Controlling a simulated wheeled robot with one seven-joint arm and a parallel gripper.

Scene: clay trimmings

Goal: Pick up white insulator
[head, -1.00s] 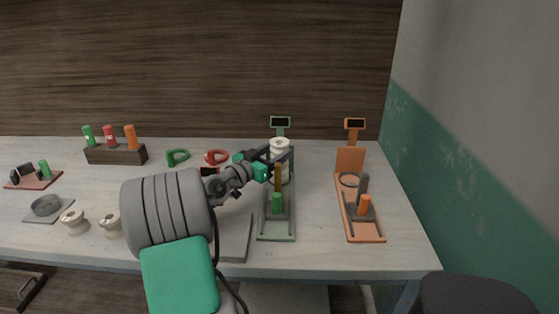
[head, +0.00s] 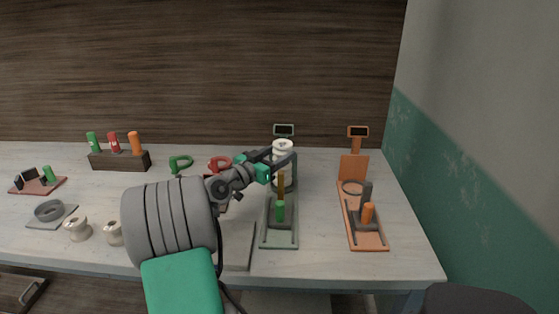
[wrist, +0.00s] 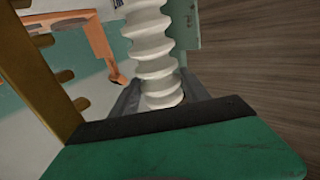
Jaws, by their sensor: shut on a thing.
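The white insulator (head: 282,147) is a ribbed white piece held upright at the tip of my gripper (head: 284,157), over the back part of the green stand (head: 279,243). In the wrist view the ribbed insulator (wrist: 152,50) rises from between the dark fingers (wrist: 160,95), which are shut on it near its lower end. I cannot tell from these views whether its base touches the stand. A brass-coloured toothed post (wrist: 40,70) stands close at the left in the wrist view.
An orange stand (head: 372,240) is to the right, with clear table between. Two cream spools (head: 77,229) and a grey ring on a plate (head: 48,210) sit at the left. A dark block with coloured handles (head: 120,160) stands behind. The wall is at the right.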

